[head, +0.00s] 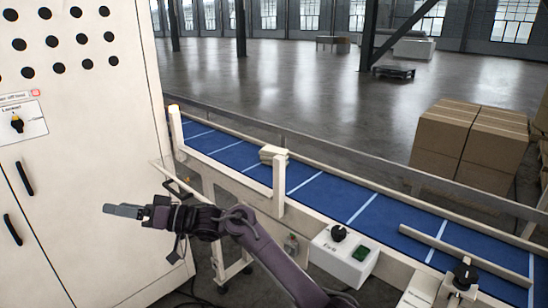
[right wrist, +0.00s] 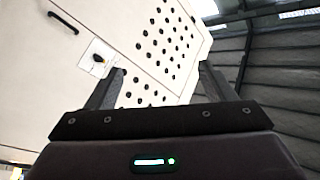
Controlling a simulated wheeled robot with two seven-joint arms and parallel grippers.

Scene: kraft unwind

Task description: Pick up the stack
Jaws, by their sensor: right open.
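My right gripper (head: 122,211) is in the head view, stretched left in front of the white cabinet and short of the conveyor. In the right wrist view its two fingers stand apart (right wrist: 160,85), with nothing between them and the cabinet behind. No other small stack shows clearly. My left gripper is out of view.
The white cabinet (head: 85,150) with round holes, handles and a knob fills the left. A control box (head: 345,257) with knob and green button stands at the conveyor's near side. Large brown cartons (head: 470,140) stand beyond the conveyor rail. The floor behind is mostly clear.

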